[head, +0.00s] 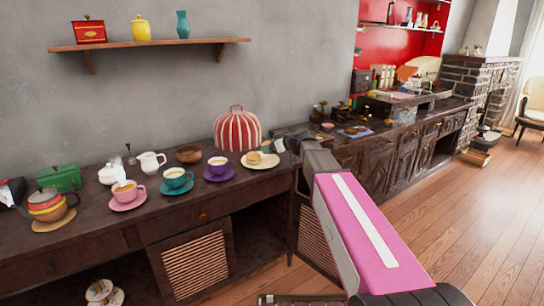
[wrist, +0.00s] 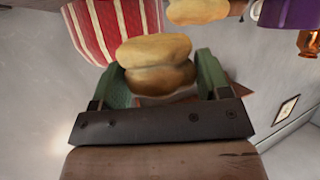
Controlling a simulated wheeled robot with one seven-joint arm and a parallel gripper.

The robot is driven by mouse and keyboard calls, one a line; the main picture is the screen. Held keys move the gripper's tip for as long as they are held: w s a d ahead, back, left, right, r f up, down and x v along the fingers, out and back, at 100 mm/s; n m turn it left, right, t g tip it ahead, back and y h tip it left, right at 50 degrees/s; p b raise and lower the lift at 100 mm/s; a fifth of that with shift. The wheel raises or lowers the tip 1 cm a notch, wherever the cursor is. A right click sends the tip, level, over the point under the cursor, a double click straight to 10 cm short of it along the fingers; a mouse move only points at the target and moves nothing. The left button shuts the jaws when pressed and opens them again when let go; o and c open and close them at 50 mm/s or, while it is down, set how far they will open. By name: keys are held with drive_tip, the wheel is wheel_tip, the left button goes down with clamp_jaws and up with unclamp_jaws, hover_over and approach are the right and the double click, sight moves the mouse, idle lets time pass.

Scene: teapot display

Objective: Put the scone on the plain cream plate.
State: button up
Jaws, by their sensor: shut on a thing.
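The scone (wrist: 155,62) is golden and two-layered. In the wrist view it sits between the green fingers of my gripper (wrist: 158,78), which is shut on it. In the head view my gripper (head: 284,146) is just right of and behind the plain cream plate (head: 271,164), and the held scone is hard to make out there. A small tan baked piece (head: 254,158) shows over the plate's left part. A similar tan piece (wrist: 197,10) shows at the top edge of the wrist view, beyond the held scone.
A red-and-white striped tea cosy (head: 237,129) stands behind the plate and also shows in the wrist view (wrist: 110,25). A purple cup (head: 220,166) on its saucer is left of the plate. Teal and pink cups stand further left. The counter's front strip is clear.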

sight(272, 162)
drive_tip(key=shift+w+d+f, duration=0.35)
drive_tip(key=shift+w+d, duration=0.1)
drive_tip(key=shift+f, duration=2)
drive_tip(key=shift+f, duration=0.1)
drive_tip(key=o, duration=0.9)
drive_tip(key=shift+o, duration=0.2)
drive_tip(key=v, duration=1.2)
drive_tip(key=s+d+f+m+g+h, duration=0.2)
drive_tip(key=s+d+f+m+h, duration=0.1)
drive_tip(key=s+f, duration=0.5)
drive_tip(key=s+d+f+m+g+h, duration=0.2)
drive_tip(key=s+d+f+m+h, duration=0.2)
drive_tip(key=s+f, duration=0.5)
drive_tip(key=s+d+f+m+g+h, duration=0.3)
drive_tip(key=s+f+m+h, duration=0.1)
drive_tip(key=s+f, duration=0.4)
drive_tip(key=shift+s+d+f+m+h, duration=0.25)
drive_tip(key=shift+f+m+h, duration=0.1)
drive_tip(key=shift+m, duration=0.35)
